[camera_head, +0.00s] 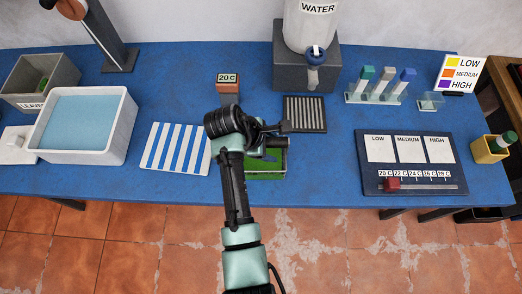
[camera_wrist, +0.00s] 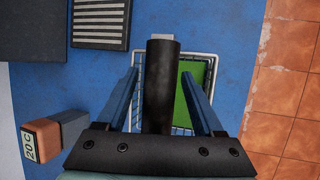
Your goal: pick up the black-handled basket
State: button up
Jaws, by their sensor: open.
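The basket (camera_head: 266,171) is a small wire basket with green inside, at the front edge of the blue table. My arm partly covers it in the head view. In the wrist view the basket (camera_wrist: 193,72) lies below my gripper (camera_wrist: 160,74). Its thick black handle (camera_wrist: 159,95) stands between my two blue fingers, with a visible gap on each side. My gripper (camera_head: 262,143) is open and over the basket; its fingertips are hard to make out in the head view.
A dark slatted plate (camera_head: 304,114) and an orange-brown 20 C block (camera_head: 228,86) are behind the basket. A striped mat (camera_head: 176,147) lies to the left, and a dark labelled panel (camera_head: 411,174) to the right. The water tank (camera_head: 309,27) stands at the back.

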jog(key=shift+c, duration=0.3)
grip_shut()
jog(key=shift+r, duration=0.1)
dwell(0.4)
